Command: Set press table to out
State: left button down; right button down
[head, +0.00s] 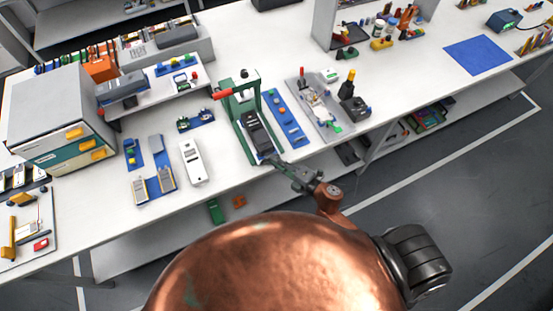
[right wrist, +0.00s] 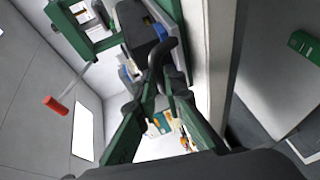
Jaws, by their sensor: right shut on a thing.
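The press (head: 239,108) is a green frame with a red-ended lever, standing on the white bench; its frame also shows in the right wrist view (right wrist: 92,42). The press table (head: 257,133) is a dark slab low in the frame, reaching toward the bench's front edge. It also shows in the right wrist view (right wrist: 140,28). My right gripper (head: 277,160) is at the table's front end, shut on it. In the right wrist view the fingertips (right wrist: 160,72) meet at this end; the exact grip is partly hidden by the fingers. My left gripper is not in view.
A blue strip with small parts (head: 286,115) and a grey plate with a fixture (head: 318,103) stand right of the press. A white device (head: 193,162) and blue trays (head: 150,172) lie to its left. The red lever end (right wrist: 56,104) sticks out in the wrist view.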

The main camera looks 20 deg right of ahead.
jog(key=shift+s+f, duration=0.1)
jog(key=shift+s, duration=0.05)
jog(key=c, duration=2.5)
grip_release()
jog(key=o, duration=0.3)
jog(key=shift+s, duration=0.2)
jog(key=shift+o, duration=0.9)
jog(key=shift+w, duration=0.15)
jog(key=v, duration=1.2)
jog(key=shift+r, duration=0.2)
